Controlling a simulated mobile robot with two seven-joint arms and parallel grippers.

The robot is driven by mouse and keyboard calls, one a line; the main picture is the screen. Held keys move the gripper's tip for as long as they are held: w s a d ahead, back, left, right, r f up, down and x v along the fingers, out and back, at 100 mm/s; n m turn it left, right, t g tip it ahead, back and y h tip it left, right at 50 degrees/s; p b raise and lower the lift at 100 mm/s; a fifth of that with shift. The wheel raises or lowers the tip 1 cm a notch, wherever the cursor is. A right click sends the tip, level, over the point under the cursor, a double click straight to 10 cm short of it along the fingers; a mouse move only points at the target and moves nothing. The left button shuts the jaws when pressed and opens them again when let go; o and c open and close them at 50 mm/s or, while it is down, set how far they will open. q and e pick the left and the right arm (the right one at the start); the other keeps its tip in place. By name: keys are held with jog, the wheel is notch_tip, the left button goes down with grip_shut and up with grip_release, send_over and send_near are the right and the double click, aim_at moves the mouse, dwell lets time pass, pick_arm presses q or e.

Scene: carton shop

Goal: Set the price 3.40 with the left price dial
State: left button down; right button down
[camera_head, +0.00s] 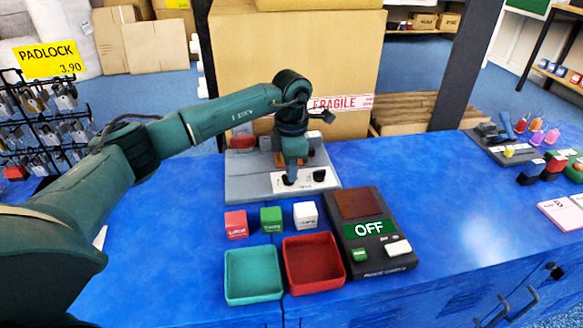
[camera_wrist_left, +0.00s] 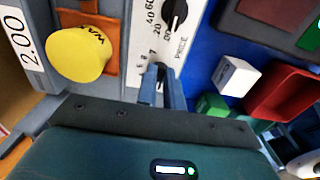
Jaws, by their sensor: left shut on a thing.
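The price panel (camera_head: 278,184) is a white plate with dark dials on the front of a grey machine. My left gripper (camera_head: 290,179) points down and is shut on the left price dial (camera_wrist_left: 158,70), mostly hidden between its fingers (camera_wrist_left: 161,88). Small digits show beside it. The right price dial (camera_head: 319,175) stands free; in the left wrist view this black knob (camera_wrist_left: 174,14) has a scale with 20, 40, 60 and 80. A white price plate (camera_wrist_left: 22,40) reads 2.00. My right gripper is not in view.
A yellow WAX piece (camera_wrist_left: 82,52) sits on the machine. Red, green and white cubes (camera_head: 305,214) stand before it, with a teal tray (camera_head: 253,298), a red tray (camera_head: 337,275) and a dark scale (camera_head: 378,252) reading OFF. A padlock rack (camera_head: 45,125) stands left.

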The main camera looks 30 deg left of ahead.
pick_arm(q)
jog(key=shift+m, duration=0.3)
jog(key=m, duration=0.2)
jog(key=shift+s+m, duration=0.1)
jog(key=shift+m, duration=1.4)
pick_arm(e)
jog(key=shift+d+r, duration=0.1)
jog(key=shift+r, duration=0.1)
pick_arm(q)
jog(key=c, duration=1.5)
grip_release()
jog(key=shift+r, duration=0.1)
